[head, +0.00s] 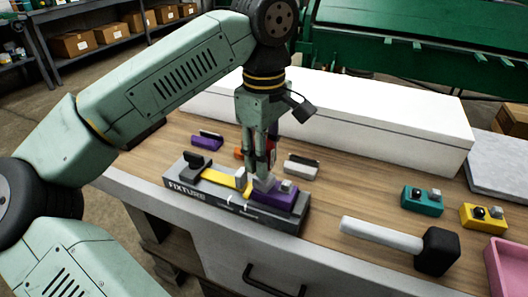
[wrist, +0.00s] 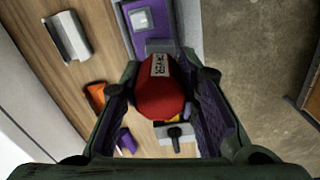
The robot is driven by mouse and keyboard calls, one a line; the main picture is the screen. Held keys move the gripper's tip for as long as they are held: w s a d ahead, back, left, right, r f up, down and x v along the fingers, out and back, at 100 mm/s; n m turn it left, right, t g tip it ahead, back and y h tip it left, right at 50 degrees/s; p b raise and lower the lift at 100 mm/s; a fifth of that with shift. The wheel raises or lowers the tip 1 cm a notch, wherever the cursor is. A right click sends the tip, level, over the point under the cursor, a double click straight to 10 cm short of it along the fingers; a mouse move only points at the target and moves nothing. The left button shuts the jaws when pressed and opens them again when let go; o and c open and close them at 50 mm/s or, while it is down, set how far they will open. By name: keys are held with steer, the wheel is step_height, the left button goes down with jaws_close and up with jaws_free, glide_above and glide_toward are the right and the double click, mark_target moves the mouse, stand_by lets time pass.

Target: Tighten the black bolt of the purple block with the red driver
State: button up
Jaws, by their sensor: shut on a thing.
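The purple block (head: 285,198) sits at the right end of the dark fixture (head: 245,208), marked FIXTURE. A pale square-headed bolt (head: 287,186) shows on its top. In the wrist view the purple block (wrist: 143,33) is at the top, with the pale bolt (wrist: 140,19) visible. I cannot see its black bolt; the driver and fingers cover part of the block. My gripper (head: 262,172) points down over the block's left part, shut on the red driver (head: 272,152). The driver's red handle (wrist: 158,95) lies between the fingers in the wrist view. Its tip is hidden.
A yellow strip (head: 220,178) and black knob (head: 193,160) are on the fixture. Behind stand a purple piece (head: 207,141), an orange item (head: 239,153) and a grey piece (head: 301,167). A teal block (head: 422,201), yellow block (head: 484,217), mallet (head: 437,250) and pink bin (head: 508,268) lie right.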

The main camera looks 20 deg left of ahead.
steer(key=shift+m, duration=0.5)
steer(key=m, duration=0.3)
steer(key=shift+m, duration=0.3)
